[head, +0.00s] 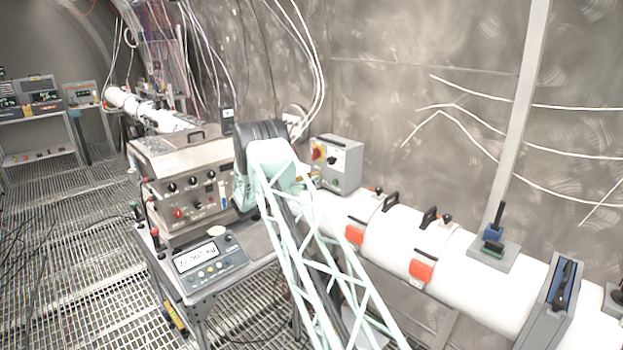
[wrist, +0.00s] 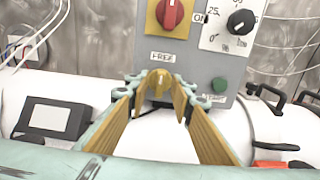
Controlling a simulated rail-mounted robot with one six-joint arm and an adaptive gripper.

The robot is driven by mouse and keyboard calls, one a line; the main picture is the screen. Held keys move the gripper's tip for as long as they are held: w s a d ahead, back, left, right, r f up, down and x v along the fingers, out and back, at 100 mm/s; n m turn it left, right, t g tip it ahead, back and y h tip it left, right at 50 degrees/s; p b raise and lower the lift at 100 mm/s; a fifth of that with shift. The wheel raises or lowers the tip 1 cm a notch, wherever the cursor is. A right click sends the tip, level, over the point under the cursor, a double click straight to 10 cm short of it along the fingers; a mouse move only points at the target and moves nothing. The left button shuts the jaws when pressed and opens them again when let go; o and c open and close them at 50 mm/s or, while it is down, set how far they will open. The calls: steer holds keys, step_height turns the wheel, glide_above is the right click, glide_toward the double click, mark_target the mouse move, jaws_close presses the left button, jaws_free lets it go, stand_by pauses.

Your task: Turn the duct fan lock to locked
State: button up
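A grey control box (head: 338,165) stands on the white duct, in the middle of the head view. In the wrist view its face (wrist: 190,60) carries a small yellow knob (wrist: 160,80) under a label reading FREE (wrist: 162,57). I take this knob to be the fan lock; a pale mark on it points roughly upward. My gripper (wrist: 159,106) is open, its two yellow fingers pointing at the box, one to each side below the knob. I cannot tell whether they touch it. In the head view my arm mostly hides the gripper.
Above the knob are a red rotary switch (wrist: 170,13) on a yellow plate and a black dial (wrist: 240,22). A green button (wrist: 219,85) is at lower right. Black handles (head: 391,201) and red tags (head: 421,271) line the duct. An instrument bench stands left of my arm.

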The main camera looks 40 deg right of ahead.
steer(key=shift+d, duration=0.6)
steer(key=shift+c, duration=0.6)
jaws_close()
